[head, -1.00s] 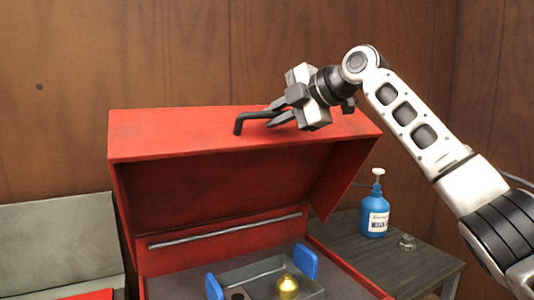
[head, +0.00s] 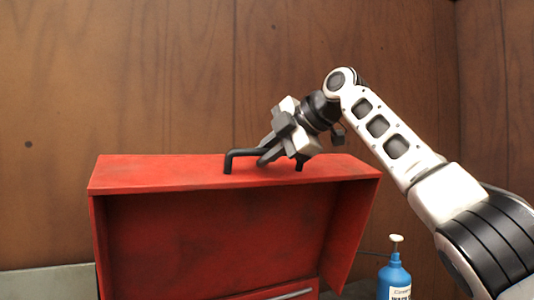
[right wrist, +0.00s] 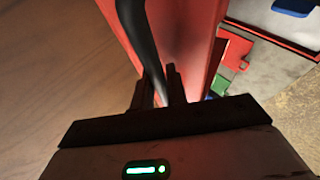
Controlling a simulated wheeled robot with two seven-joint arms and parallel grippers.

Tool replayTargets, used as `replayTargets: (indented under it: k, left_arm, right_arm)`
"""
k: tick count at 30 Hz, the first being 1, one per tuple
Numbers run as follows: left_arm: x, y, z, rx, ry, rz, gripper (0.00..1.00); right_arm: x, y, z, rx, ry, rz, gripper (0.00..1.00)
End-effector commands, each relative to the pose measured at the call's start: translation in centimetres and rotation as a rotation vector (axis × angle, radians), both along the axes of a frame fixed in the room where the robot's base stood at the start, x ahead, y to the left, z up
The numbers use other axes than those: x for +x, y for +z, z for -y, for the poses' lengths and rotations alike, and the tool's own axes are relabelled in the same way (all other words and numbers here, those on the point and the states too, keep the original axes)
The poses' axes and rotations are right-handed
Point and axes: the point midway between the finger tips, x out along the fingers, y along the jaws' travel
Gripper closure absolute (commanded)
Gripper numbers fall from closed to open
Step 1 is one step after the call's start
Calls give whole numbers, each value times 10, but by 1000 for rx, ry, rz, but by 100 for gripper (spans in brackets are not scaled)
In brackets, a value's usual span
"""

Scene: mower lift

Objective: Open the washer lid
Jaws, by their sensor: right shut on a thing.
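The red washer lid (head: 220,235) stands raised in the head view, its inner side facing me. A black bar handle (head: 240,153) is on its upper edge. My right gripper (head: 268,158) is at that handle, its fingers shut around the bar toward its right part. The right wrist view shows the black handle (right wrist: 142,45) running down between the two fingers (right wrist: 155,88), with the red lid (right wrist: 182,35) beside it. The washer's inside is mostly below the head view now. My left gripper is not in view.
A blue pump bottle (head: 394,278) stands to the right of the lid. A brown wooden wall (head: 130,75) is close behind. A grey surface (head: 45,282) shows at the lower left. The right wrist view also shows small red and green things (right wrist: 236,50) beyond the lid.

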Motion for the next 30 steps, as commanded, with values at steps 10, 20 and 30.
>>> replayTargets:
  k: [10,20,30]
  left_arm:
    - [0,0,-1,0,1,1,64]
    - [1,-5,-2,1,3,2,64]
    - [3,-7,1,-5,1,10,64]
  right_arm:
    - [1,-3,1,-5,-4,-3,64]
    - [-10,8,14,0,-3,1,64]
    - [-57,52,65,-1,-4,4,64]
